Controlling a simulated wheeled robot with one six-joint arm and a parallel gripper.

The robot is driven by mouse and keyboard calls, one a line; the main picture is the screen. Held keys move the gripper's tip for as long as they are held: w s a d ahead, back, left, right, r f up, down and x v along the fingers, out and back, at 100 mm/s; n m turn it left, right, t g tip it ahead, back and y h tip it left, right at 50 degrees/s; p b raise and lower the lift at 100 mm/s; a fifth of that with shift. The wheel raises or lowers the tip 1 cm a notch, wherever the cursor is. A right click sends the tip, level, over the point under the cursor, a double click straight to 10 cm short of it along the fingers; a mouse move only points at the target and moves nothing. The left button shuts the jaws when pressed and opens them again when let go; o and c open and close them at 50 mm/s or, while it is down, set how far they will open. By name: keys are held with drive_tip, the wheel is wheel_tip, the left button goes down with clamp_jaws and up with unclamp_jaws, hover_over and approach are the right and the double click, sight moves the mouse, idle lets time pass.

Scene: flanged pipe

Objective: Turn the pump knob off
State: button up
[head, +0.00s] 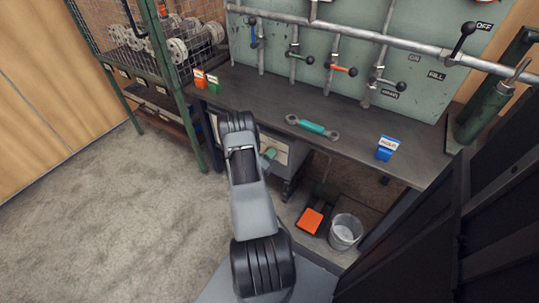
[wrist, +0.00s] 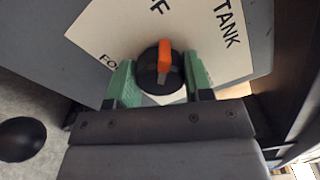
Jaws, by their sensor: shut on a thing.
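The pump knob (wrist: 150,80) is a round black dial with an orange pointer bar, on a white label plate (wrist: 105,30) in the wrist view. The orange end points up in the picture, towards partly cut-off lettering ending in "F". "TANK" is printed to the right, and "FO" shows at lower left, partly hidden by a finger. My gripper (wrist: 160,78) has its green fingers on either side of the knob and is shut on it. In the head view my gripper (head: 269,153) shows only as a bit of green against a grey box under the bench; my arm hides the knob.
The dark workbench (head: 270,97) stands above the box, with a teal wrench-like tool (head: 312,127) and a blue card (head: 387,148) on it. A bucket (head: 345,231) and an orange pedal (head: 311,220) are on the floor at right. The carpet at left is clear.

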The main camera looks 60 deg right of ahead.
drive_tip(key=shift+a+f+n, duration=0.1)
drive_tip(key=shift+f+n, duration=0.05)
drive_tip(key=shift+n, duration=1.05)
drive_tip(key=o, duration=0.7)
drive_tip(key=shift+c, duration=0.2)
drive_tip(key=shift+o, duration=1.3)
drive_tip(key=a+p, duration=0.3)
drive_tip(key=a, duration=1)
drive_tip(key=shift+a, duration=0.35)
